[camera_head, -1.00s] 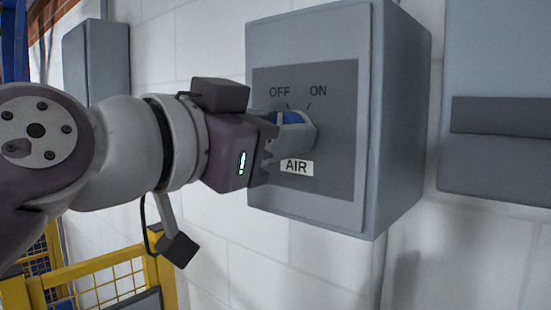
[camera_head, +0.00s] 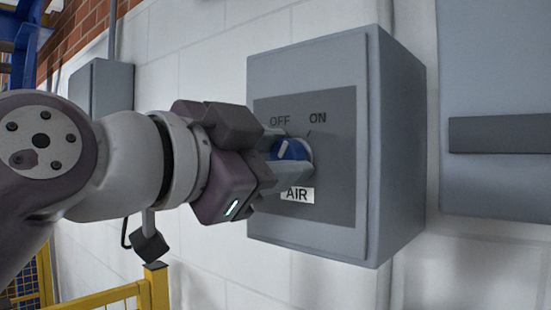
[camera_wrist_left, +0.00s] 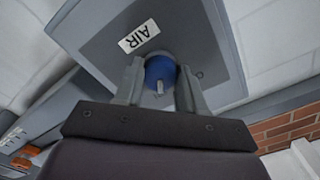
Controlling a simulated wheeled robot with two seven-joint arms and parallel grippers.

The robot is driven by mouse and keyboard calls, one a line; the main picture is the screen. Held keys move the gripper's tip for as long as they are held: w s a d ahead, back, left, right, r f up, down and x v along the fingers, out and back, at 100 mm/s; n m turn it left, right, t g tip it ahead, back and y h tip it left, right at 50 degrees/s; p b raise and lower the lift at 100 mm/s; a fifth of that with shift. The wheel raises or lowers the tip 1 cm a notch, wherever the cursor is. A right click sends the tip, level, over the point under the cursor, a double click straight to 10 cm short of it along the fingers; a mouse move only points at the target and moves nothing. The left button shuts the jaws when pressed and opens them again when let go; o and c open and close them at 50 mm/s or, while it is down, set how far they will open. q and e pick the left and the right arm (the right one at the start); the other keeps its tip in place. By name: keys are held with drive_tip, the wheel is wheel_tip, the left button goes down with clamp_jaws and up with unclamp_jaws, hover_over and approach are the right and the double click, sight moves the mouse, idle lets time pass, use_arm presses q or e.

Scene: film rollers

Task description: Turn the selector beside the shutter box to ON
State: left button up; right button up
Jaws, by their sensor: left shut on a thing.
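The selector is a blue knob (camera_head: 291,150) on the dark panel of a grey box (camera_head: 397,150), under the words OFF and ON and above an AIR label (camera_head: 297,195). My left gripper (camera_head: 288,154) is shut on the knob, one finger above and one below. In the left wrist view the knob (camera_wrist_left: 160,70) sits between the fingers of the left gripper (camera_wrist_left: 160,82). A white mark shows on the knob's left part in the head view, nearer the OFF side; its exact setting is hard to tell. My right gripper is not in view.
A larger grey cabinet with a dark strip (camera_head: 500,134) is on the wall to the right. A smaller grey box (camera_head: 108,85) hangs on the white block wall at the left. A yellow rail (camera_head: 110,295) stands at the lower left.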

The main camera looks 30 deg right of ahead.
use_arm(q)
drive_tip(key=o, duration=1.1)
drive_tip(key=shift+c, duration=0.2)
drive_tip(key=b+v, duration=0.1)
drive_tip(key=v, duration=1.1)
drive_tip(key=shift+s+a, duration=0.2)
drive_tip(key=shift+a, duration=0.1)
drive_tip(key=shift+w+f, duration=0.1)
